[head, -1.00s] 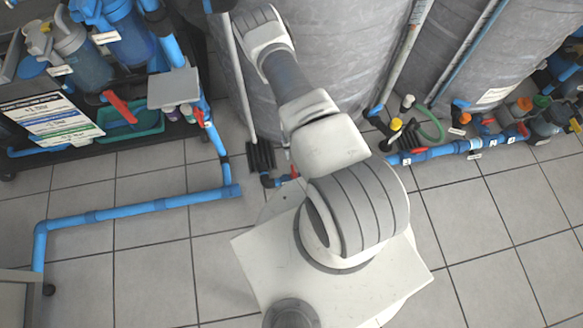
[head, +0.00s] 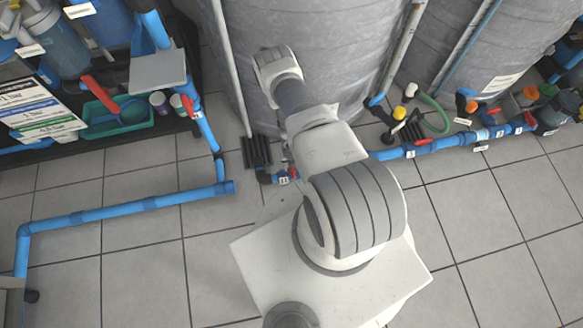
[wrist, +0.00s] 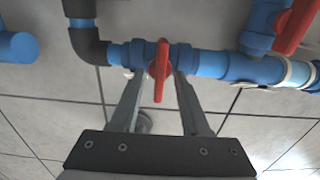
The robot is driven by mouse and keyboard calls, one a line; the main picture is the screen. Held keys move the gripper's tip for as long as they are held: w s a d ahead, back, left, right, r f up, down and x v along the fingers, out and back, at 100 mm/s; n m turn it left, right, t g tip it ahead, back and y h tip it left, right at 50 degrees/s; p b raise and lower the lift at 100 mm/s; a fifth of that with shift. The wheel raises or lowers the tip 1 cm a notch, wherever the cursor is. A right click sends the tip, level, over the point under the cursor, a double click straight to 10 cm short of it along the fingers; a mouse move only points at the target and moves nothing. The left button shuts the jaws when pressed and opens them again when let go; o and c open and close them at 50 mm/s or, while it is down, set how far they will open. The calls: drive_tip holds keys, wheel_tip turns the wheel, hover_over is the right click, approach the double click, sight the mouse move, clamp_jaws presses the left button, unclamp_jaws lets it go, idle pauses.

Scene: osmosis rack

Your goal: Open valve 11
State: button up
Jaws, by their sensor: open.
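In the head view, a small blue pipe piece with a white label that seems to read 11 (head: 284,180) and a red handle (head: 294,173) lies at the foot of the grey tank, partly hidden by my arm. In the wrist view, a red valve handle (wrist: 161,70) on a blue horizontal pipe stands between the fingers of my gripper (wrist: 157,80). The handle points across the pipe, toward me. My gripper is open, with one finger on each side of the handle; I cannot tell whether either touches it. My gripper is hidden in the head view.
Another red handle (wrist: 296,25) is at the upper right of the wrist view. A black elbow (wrist: 88,45) joins the pipe on the left. In the head view, a blue floor pipe (head: 130,208) runs at left and a labelled valve pipe (head: 440,144) at right. Tiled floor is open around my base.

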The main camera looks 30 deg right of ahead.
drive_tip(key=shift+f, duration=0.2)
clamp_jaws()
drive_tip(key=shift+n, duration=0.3)
drive_tip(key=n+p, duration=0.2)
drive_tip(key=n, duration=0.1)
drive_tip(key=shift+r+n, duration=0.1)
drive_tip(key=shift+n, duration=0.2)
drive_tip(key=n+p, duration=0.1)
drive_tip(key=n, duration=0.3)
drive_tip(key=shift+n, duration=0.3)
drive_tip(key=n, duration=0.4)
drive_tip(key=shift+n+b, duration=0.45)
drive_tip(key=shift+n, duration=2.15)
